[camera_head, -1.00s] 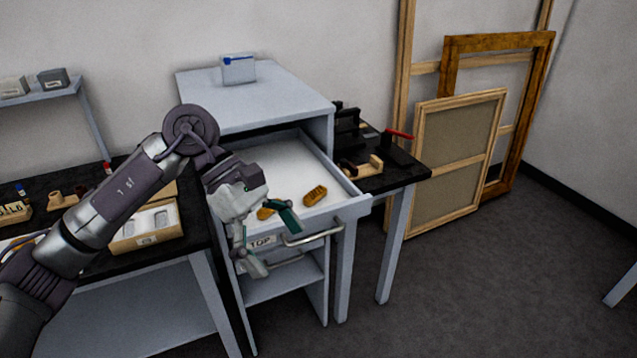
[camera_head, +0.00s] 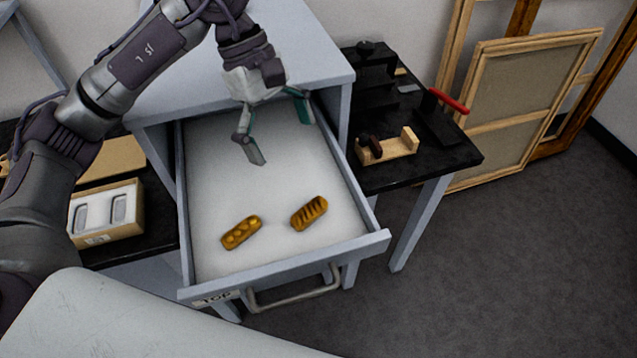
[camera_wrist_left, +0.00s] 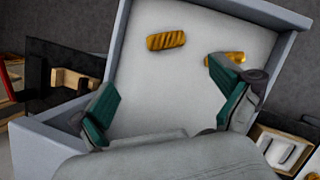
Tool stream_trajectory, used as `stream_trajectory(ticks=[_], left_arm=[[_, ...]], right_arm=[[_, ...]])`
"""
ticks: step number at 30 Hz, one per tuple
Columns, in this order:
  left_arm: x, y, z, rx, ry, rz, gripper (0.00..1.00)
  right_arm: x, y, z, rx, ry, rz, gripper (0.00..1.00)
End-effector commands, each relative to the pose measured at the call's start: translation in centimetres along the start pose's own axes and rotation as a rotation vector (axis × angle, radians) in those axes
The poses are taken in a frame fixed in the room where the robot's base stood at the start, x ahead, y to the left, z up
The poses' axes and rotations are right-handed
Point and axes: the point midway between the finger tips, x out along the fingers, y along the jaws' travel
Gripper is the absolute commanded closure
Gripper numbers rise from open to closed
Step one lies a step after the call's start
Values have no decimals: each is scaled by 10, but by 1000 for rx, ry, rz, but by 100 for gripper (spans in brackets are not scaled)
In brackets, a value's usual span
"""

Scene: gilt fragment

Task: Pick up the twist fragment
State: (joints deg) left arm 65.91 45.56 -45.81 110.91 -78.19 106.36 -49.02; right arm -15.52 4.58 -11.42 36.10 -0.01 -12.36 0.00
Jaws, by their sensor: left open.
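The twist fragment (camera_head: 309,213), a gold piece with slanting grooves, lies on the white floor of the open drawer (camera_head: 365,248). It also shows in the left wrist view (camera_wrist_left: 166,41). A second gold fragment (camera_head: 241,232) with round bumps lies to its left in the head view. In the left wrist view this bumpy fragment (camera_wrist_left: 235,57) is partly hidden by a finger. My left gripper (camera_head: 282,138) is open and empty above the back part of the drawer, apart from both fragments. My right gripper is not in view.
The drawer walls and the cabinet top (camera_head: 285,45) surround the space behind the gripper. A black table on the right holds a wooden cradle (camera_head: 388,150) and a red-handled tool (camera_head: 447,101). A box with a white insert (camera_head: 106,216) stands at left.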

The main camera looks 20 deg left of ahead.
Motion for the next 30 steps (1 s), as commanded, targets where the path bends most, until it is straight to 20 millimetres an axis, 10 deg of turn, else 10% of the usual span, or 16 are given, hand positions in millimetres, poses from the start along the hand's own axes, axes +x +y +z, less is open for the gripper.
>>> stream_trajectory(ticks=[9,21,30], left_arm=[[58,-2,1,-2,-2,-6,0],[96,-4,1,-2,-2,-6,0],[132,-5,-2,-1,-2,-2,0]], right_arm=[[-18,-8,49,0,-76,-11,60],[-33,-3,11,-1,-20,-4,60],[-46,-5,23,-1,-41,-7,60]])
